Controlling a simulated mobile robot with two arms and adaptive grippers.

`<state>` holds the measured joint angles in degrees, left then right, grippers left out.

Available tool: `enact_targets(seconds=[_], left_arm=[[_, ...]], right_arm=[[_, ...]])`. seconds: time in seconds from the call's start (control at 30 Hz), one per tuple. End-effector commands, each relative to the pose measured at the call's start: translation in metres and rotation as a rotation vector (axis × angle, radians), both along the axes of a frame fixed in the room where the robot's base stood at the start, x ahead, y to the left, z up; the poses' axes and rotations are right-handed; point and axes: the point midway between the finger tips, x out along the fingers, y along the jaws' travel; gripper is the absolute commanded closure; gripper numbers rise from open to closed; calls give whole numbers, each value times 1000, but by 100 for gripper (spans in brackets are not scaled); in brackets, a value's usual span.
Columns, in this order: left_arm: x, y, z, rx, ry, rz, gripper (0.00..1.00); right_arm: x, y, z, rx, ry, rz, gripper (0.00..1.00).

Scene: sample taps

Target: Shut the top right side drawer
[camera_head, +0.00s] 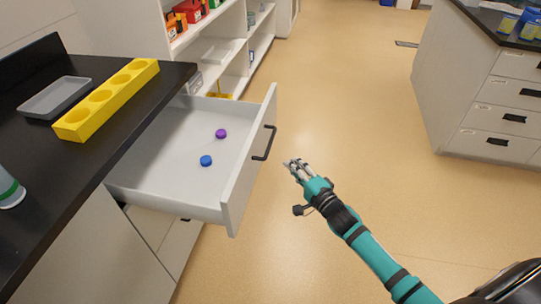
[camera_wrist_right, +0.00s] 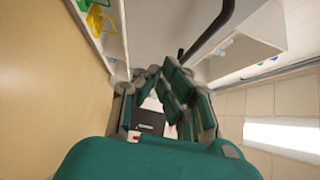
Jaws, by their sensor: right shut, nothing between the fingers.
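The open drawer (camera_head: 180,150) sticks out from under the black counter on the left of the head view. A purple cap-like piece (camera_head: 221,133) and a blue one (camera_head: 206,160) lie inside it. Its front panel (camera_head: 238,190) carries a black bar handle (camera_head: 265,143). My right gripper (camera_head: 291,165) is shut and empty, just right of the handle and apart from it. In the right wrist view the gripper (camera_wrist_right: 165,90) shows from behind, with the dark handle (camera_wrist_right: 212,30) above it. My left gripper is not in view.
The black counter (camera_head: 105,135) holds a yellow block with holes (camera_head: 107,99), a grey tray (camera_head: 55,97) and part of a bottle (camera_head: 9,190). White shelves (camera_head: 205,45) stand behind. Another drawer cabinet (camera_head: 485,95) is at right. The floor between is clear.

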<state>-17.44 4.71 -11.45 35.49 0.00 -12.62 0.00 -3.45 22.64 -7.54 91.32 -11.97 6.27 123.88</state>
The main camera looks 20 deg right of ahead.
Motion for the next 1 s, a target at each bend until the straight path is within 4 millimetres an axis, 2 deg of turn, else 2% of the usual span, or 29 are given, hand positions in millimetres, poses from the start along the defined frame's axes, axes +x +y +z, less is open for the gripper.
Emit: enact_targets(seconds=[0.03, 0.2, 0.3, 0.6, 1.0], left_arm=[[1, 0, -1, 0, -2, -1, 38], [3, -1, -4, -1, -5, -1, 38], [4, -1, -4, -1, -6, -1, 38], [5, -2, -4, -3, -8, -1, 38], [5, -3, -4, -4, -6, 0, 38]], right_arm=[[13, 2, 1, 1, -3, -1, 100], [48, 9, 0, 0, -2, -1, 100], [60, 22, 0, 2, 0, 1, 100], [73, 42, -1, -2, 3, 0, 100], [73, 43, -1, -2, 3, 0, 100]])
